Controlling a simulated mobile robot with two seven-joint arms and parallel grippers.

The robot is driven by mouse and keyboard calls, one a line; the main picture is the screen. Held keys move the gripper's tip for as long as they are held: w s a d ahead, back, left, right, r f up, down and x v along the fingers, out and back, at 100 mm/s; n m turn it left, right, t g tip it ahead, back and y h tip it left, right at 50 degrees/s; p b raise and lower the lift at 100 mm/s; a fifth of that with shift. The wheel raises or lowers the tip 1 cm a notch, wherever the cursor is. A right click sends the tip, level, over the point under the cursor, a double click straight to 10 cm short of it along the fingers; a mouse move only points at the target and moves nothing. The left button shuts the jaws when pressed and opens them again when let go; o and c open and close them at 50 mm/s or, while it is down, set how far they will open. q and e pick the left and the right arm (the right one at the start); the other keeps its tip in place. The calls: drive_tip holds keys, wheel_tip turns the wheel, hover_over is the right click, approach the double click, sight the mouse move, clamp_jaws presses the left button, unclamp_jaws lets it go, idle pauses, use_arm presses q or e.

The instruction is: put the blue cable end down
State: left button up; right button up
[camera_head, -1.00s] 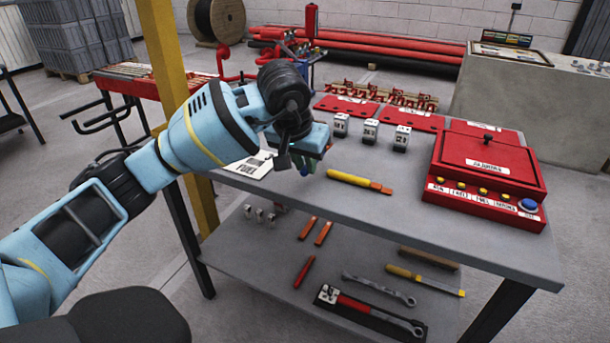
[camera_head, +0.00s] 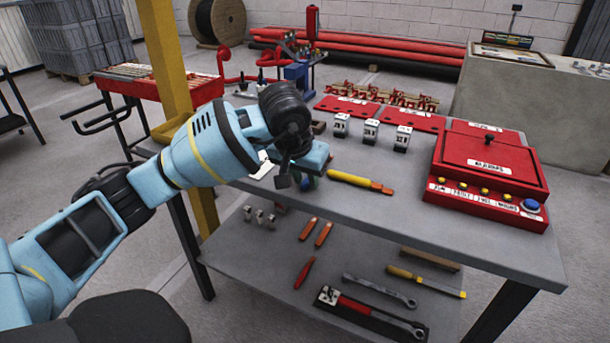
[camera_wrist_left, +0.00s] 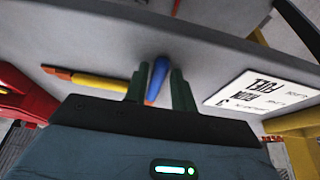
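My left gripper (camera_head: 302,184) is low over the grey table (camera_head: 425,222), left of the yellow-and-orange tool. In the left wrist view its two green fingers (camera_wrist_left: 160,88) stand on either side of the blue cable end (camera_wrist_left: 158,77), which fills the space between them. It appears held, tip toward the tabletop, with a dark shadow beside it. A small orange part shows under the blue. Whether it touches the table is hard to tell. In the head view the gripper mostly hides it. My right gripper is not in view.
A yellow-and-orange tool (camera_head: 352,180) lies just right of the gripper. A white printed card (camera_wrist_left: 260,92) lies on its other side. Small white labelled blocks (camera_head: 371,131) stand behind. A red control box (camera_head: 490,165) fills the table's right. The front middle is clear.

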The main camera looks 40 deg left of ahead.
use_arm(q)
drive_tip(key=shift+o, duration=0.9)
drive_tip(key=shift+r, duration=0.2)
drive_tip(key=p+v, duration=0.2)
drive_tip(key=v, duration=1)
drive_tip(key=shift+s+f, duration=0.1)
